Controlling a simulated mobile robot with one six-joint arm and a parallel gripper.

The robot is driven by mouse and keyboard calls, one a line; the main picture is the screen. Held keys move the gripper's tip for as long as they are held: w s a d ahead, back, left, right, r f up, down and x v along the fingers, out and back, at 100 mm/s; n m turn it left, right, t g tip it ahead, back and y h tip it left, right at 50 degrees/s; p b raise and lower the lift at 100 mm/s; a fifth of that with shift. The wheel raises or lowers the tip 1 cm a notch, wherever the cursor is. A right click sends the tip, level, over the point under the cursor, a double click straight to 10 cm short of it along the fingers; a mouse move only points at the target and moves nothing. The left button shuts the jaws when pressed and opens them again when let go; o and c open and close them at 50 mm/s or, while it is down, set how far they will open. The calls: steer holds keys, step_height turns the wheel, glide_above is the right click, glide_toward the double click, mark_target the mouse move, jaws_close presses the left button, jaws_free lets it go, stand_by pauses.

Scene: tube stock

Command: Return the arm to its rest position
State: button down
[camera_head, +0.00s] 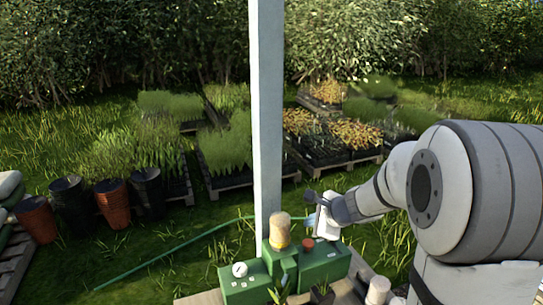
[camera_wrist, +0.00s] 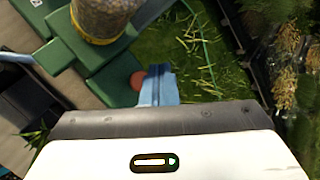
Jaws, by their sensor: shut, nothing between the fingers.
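My arm reaches in from the right in the head view. My gripper (camera_head: 311,223) is stretched out to the left, above the right part of a green stepped unit (camera_head: 325,262). In the wrist view its pale blue fingers (camera_wrist: 159,84) are together with nothing between them. A jar of brown grains (camera_head: 279,231) stands on the unit just left of the gripper; it also shows in the wrist view (camera_wrist: 103,17). A red round knob (camera_head: 308,244) lies close below the fingertips. I cannot tell the exact gap to the knob.
A white post (camera_head: 267,120) rises behind the unit. A white gauge (camera_head: 239,269) sits at its left. A pale cylinder (camera_head: 377,290) stands near my arm. Stacked pots (camera_head: 113,203) and plant pallets (camera_head: 225,180) stand farther back. Open grass lies between.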

steer(key=s+a+r+n+g, duration=0.2)
steer(key=s+n, duration=0.4)
steer(key=s, duration=0.1)
steer(key=s+a+r+n+g, duration=0.1)
steer(key=s+a+r+n, duration=0.1)
steer(key=s+n, duration=0.45)
steer(key=s+d+n+g+h, duration=0.1)
steer(key=s+d+n+h, duration=0.1)
steer(key=s, duration=0.4)
steer(key=s+d+n+h, duration=0.2)
steer(key=s+n, duration=0.3)
steer(key=s, duration=0.2)
steer(key=shift+d+f+g+h, duration=0.2)
steer(key=shift+d+g+h, duration=0.1)
steer(key=shift+g+h, duration=0.1)
